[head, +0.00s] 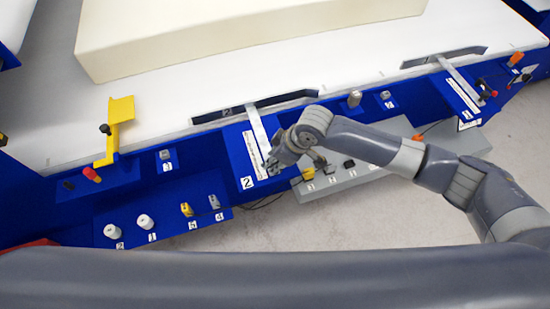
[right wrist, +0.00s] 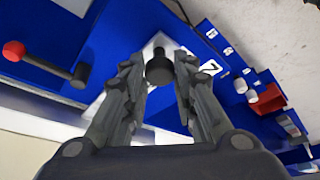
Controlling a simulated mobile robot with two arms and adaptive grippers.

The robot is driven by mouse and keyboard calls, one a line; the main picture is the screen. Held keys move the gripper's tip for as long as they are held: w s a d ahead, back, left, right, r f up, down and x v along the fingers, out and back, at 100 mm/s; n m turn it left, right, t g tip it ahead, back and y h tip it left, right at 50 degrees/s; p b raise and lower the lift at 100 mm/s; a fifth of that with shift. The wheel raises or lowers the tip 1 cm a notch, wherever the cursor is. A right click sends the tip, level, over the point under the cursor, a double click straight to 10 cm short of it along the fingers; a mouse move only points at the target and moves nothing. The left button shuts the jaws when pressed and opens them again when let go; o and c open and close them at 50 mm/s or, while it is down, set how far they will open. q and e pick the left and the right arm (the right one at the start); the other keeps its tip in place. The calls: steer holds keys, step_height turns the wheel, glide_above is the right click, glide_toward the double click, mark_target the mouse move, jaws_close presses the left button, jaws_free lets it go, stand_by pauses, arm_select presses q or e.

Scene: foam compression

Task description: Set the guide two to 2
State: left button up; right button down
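Guide two is a grey metal bar (head: 256,125) running from the dark slotted rail on the white table down beside a white scale strip (head: 253,157). The blue panel there has a label "2" (head: 247,183). My right gripper (head: 273,168) is over the lower end of this guide. In the right wrist view, a round black knob (right wrist: 159,70) lies between the fingertips of my right gripper (right wrist: 160,62). The fingers are apart, with narrow gaps beside the knob. The scale reading is too small to tell. My left gripper is not in view.
A similar guide (head: 455,75) stands at the far right. A yellow bracket (head: 118,125) is at the left. A grey button box (head: 335,178) lies under my right arm. White knobs (head: 145,221) sit on the lower left panel. A large cream foam block (head: 230,30) lies behind.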

mark_target(271, 148)
steer(key=w, duration=0.1)
steer(key=w+a+b, duration=0.1)
steer(key=w, duration=0.1)
steer(key=shift+w+a, duration=0.15)
steer(key=shift+w, duration=0.35)
steer(key=c, duration=1.3)
jaws_free()
steer(key=shift+s, duration=0.1)
steer(key=shift+r, duration=0.1)
steer(key=v, duration=1.2)
